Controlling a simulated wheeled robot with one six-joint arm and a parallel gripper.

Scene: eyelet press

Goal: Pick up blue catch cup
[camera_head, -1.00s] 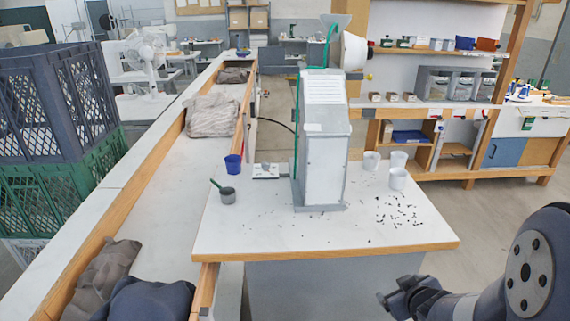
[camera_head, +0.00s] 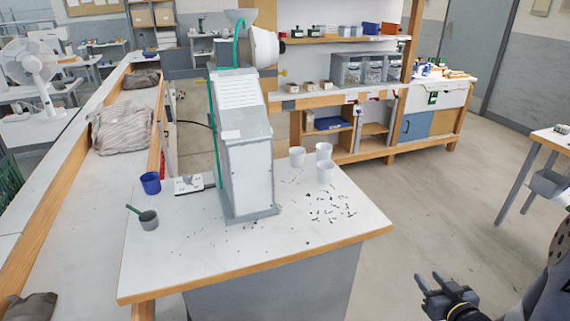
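The blue catch cup (camera_head: 151,183) stands upright near the left edge of the white table (camera_head: 180,262), left of the grey press (camera_head: 246,165). My gripper (camera_head: 435,283) is at the lower right, off the table's right side and far from the cup. Its two fingers are apart with nothing between them.
A grey cup (camera_head: 149,220) with a green handle or stick stands in front of the blue cup. A small white-topped device (camera_head: 188,184) sits between the blue cup and the press. White cups (camera_head: 325,171) and scattered small dark pieces (camera_head: 330,207) lie right of the press. The front of the table is clear.

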